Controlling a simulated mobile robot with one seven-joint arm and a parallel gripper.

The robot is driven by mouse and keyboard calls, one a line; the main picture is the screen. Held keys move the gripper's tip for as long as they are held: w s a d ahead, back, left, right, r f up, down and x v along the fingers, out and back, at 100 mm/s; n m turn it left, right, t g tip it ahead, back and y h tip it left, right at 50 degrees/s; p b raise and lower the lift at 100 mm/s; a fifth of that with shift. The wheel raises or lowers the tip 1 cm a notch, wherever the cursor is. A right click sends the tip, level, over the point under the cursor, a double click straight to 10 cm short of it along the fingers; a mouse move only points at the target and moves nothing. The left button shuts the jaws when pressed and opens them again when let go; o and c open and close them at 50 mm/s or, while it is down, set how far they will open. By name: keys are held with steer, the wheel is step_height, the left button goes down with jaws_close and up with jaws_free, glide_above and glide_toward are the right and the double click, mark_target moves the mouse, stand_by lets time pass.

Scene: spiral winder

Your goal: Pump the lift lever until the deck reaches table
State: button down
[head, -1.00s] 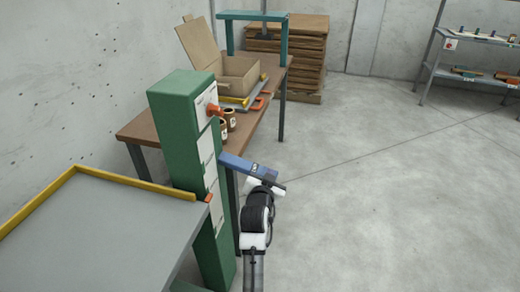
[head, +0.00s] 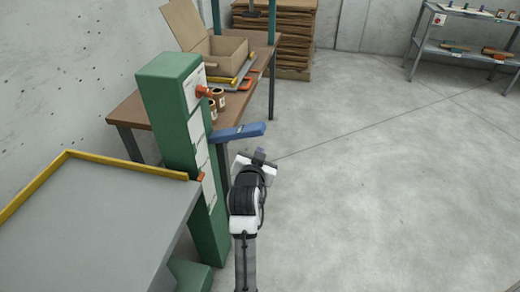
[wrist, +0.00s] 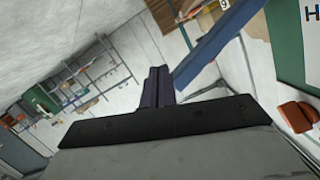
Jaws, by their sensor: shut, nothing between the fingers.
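The lift is a green column (head: 172,115) with white label plates on its side. Its blue lever (head: 238,132) sticks out to the right, tilted slightly up; it also crosses the wrist view (wrist: 220,45). The grey deck (head: 95,225) with a yellow rim is at the lower left, below the tabletop's height as far as I can judge. An orange-red pointer (head: 201,176) sits at the deck's corner by the column. My gripper (head: 260,153) is shut and empty, just below the lever's outer end and apart from it. Its closed fingers (wrist: 157,87) show beside the lever in the wrist view.
The brown table (head: 135,108) behind the column carries a cardboard box (head: 215,60), small jars (head: 217,98) and an orange-handled tool. An orange-red knob (head: 203,91) is higher on the column. Shelves (head: 465,40) stand far right. The floor on the right is clear.

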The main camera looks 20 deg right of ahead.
steer(key=shift+b+v, duration=0.3)
steer(key=shift+v, duration=2.3)
steer(key=shift+w+r, duration=0.1)
steer(key=shift+r, duration=0.15)
